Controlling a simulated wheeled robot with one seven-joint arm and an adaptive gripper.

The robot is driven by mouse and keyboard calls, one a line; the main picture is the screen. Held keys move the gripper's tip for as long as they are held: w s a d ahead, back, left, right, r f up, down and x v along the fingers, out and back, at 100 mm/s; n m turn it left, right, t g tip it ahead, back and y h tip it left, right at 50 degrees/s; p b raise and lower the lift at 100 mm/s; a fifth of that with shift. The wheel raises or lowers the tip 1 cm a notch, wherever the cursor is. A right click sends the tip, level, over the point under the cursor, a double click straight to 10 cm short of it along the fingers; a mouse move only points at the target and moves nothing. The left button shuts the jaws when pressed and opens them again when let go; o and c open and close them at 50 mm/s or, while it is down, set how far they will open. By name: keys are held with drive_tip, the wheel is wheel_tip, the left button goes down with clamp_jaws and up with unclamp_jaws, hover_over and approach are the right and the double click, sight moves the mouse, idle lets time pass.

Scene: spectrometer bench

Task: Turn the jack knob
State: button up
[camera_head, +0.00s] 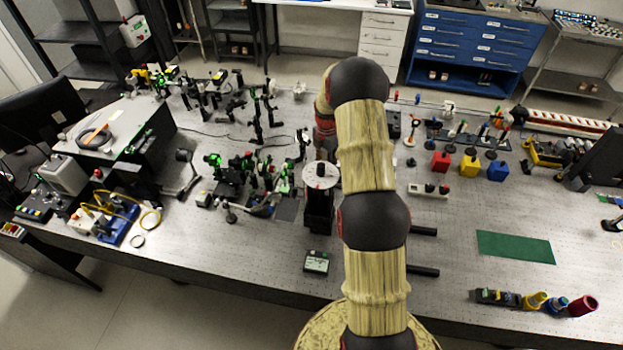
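I cannot pick out the jack knob for certain. A black upright device with a round pale top (321,177) stands on the bench, just left of my arm; I cannot tell whether it is the jack. My arm rises from the bottom of the head view, bends over at its top and comes down on the far side. Its far end is hidden behind its own links, so my gripper does not show. Two black bars (423,271) stick out to the right from behind my arm; what they belong to is hidden.
Optics with green parts (232,172) crowd the bench left of my arm. A small dark box (317,262) lies near the front edge. Red, yellow and blue blocks (469,166), a green mat (515,247) and coloured cylinders (535,301) are on the right, with bare bench between.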

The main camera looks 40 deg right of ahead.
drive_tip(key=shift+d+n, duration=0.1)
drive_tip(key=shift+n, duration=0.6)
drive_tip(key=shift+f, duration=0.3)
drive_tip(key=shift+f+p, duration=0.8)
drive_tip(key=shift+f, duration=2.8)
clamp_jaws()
